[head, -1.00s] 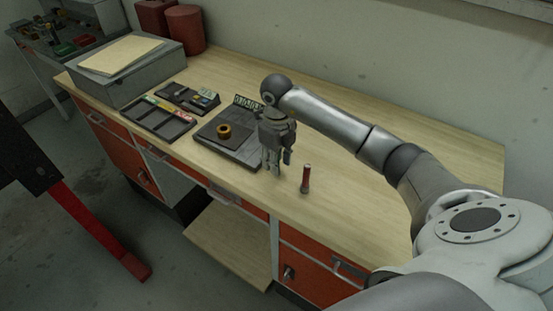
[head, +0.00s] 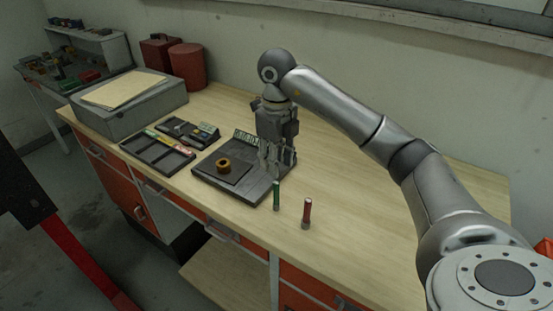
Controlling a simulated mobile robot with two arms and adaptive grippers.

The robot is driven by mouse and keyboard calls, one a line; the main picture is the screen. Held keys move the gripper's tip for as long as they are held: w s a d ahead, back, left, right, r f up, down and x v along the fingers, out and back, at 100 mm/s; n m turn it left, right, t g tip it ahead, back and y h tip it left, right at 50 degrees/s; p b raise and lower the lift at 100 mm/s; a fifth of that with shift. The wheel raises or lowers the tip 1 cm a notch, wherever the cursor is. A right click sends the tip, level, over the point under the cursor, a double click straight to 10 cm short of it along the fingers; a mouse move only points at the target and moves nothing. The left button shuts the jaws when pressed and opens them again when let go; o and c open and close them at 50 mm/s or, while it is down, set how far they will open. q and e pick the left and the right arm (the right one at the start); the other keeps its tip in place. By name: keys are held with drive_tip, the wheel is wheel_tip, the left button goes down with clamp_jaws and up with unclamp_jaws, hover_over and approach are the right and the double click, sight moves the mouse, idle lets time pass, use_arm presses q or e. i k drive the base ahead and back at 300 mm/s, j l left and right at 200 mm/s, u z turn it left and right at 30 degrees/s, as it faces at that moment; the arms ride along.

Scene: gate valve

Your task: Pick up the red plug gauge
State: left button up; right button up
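The red plug gauge (head: 306,213) stands upright on the wooden bench top near its front edge, apart from other things. A similar green gauge (head: 277,195) stands just to its left, close to the corner of a dark plate. My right gripper (head: 278,164) points down above and behind the green gauge, up and to the left of the red one. Its fingers look spread, with nothing seen between them. It does not touch the red gauge. My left gripper is not in view.
The dark plate (head: 207,179) with a brass-coloured ring (head: 223,165) lies left of the gauges. A compartment tray (head: 157,158) and a grey box (head: 131,112) are farther left. The bench top (head: 370,235) right of the red gauge is clear.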

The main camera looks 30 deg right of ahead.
sight(305, 222)
drive_tip(key=z, duration=1.3)
